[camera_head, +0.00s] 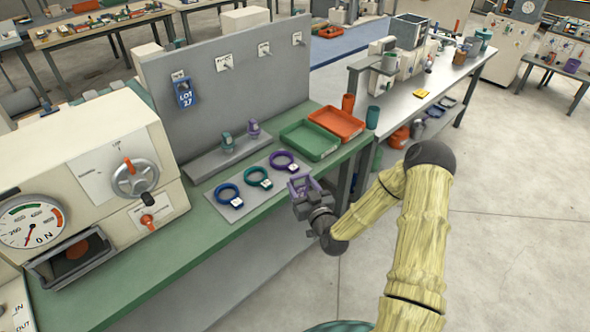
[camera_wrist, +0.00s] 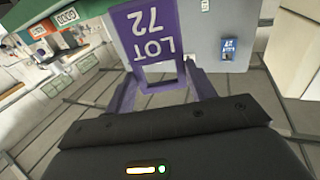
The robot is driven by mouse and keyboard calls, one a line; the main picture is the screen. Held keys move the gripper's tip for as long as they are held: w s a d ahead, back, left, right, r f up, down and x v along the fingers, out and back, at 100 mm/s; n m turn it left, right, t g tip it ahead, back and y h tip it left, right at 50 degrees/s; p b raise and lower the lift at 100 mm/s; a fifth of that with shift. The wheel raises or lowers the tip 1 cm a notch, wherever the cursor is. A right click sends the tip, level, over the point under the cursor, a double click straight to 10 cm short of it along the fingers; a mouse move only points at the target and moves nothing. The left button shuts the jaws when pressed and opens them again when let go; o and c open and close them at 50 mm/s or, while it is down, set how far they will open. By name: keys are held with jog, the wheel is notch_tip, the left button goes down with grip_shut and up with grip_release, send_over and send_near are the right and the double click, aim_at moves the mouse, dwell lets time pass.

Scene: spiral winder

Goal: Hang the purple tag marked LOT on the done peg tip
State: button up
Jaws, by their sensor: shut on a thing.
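The purple tag marked LOT 72 is held in my gripper (camera_head: 304,192). In the wrist view the tag (camera_wrist: 148,40) appears upside down, its lower part between the two purple-looking fingers. In the head view the tag (camera_head: 299,182) is above the front edge of the green bench, apart from the pegboard. Three pegs without tags stick out of the grey upright board: a left one (camera_head: 227,67), a middle one (camera_head: 266,54) and a right one (camera_head: 299,43). Their small labels are too small to read surely, so I cannot tell which is the done peg.
A blue LOT 27 tag (camera_head: 184,96) hangs at the board's left. Blue, teal and purple rings lie on a grey mat (camera_head: 212,214) below my gripper's left. Green (camera_head: 312,152) and orange (camera_head: 352,133) trays stand to the right. A cream machine (camera_head: 85,150) fills the bench's left end.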

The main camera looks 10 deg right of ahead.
jog(key=s+d+f+m+h, duration=0.2)
jog(key=s+f+h, duration=0.1)
jog(key=f, duration=0.8)
jog(key=shift+s+m+h, duration=0.15)
jog(key=shift+m+h, duration=0.15)
jog(key=shift+h, duration=0.2)
jog(key=shift+f, duration=0.1)
